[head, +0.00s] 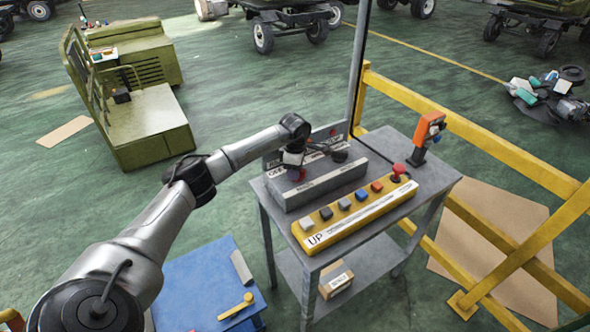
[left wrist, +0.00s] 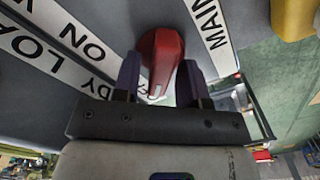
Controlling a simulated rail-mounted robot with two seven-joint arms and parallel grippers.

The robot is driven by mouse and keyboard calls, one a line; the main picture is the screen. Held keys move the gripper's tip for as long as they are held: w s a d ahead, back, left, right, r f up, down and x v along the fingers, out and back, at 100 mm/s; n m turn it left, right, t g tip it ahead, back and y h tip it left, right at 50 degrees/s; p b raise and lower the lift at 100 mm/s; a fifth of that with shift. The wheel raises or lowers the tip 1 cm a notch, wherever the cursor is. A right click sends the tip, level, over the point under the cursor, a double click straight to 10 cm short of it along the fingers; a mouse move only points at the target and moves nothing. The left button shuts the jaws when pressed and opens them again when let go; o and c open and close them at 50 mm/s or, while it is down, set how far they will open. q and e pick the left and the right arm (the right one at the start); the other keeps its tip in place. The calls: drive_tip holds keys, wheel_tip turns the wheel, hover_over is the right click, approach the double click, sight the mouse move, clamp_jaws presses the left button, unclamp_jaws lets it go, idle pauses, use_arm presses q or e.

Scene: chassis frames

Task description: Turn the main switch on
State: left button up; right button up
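The grey switch box (head: 318,183) stands on the back of the metal table, with printed labels on its panel. A red switch handle (head: 296,174) sits at its left part; the left wrist view shows the handle (left wrist: 163,57) close up beside a label starting "MAIN" (left wrist: 208,22). My left gripper (head: 293,158) is over the box at the handle. My right gripper is not in view.
A yellow button panel (head: 355,213) lies along the table's front, with several coloured buttons. An orange device (head: 428,135) stands at the table's right corner. A yellow railing (head: 480,125) runs behind. A blue surface (head: 205,285) is low at the left.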

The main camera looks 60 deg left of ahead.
use_arm(q)
clamp_jaws()
drive_tip(key=shift+m, duration=0.3)
drive_tip(key=m, duration=0.3)
drive_tip(key=shift+w+a+m, duration=0.1)
drive_tip(key=shift+m, duration=0.3)
drive_tip(key=m, duration=0.4)
drive_tip(key=shift+w+r+m, duration=0.1)
drive_tip(key=shift+w+m, duration=0.05)
drive_tip(key=shift+m, duration=0.15)
drive_tip(key=m, duration=0.5)
drive_tip(key=shift+w, duration=0.15)
drive_tip(key=shift+m, duration=1.9)
drive_tip(key=shift+w, duration=0.1)
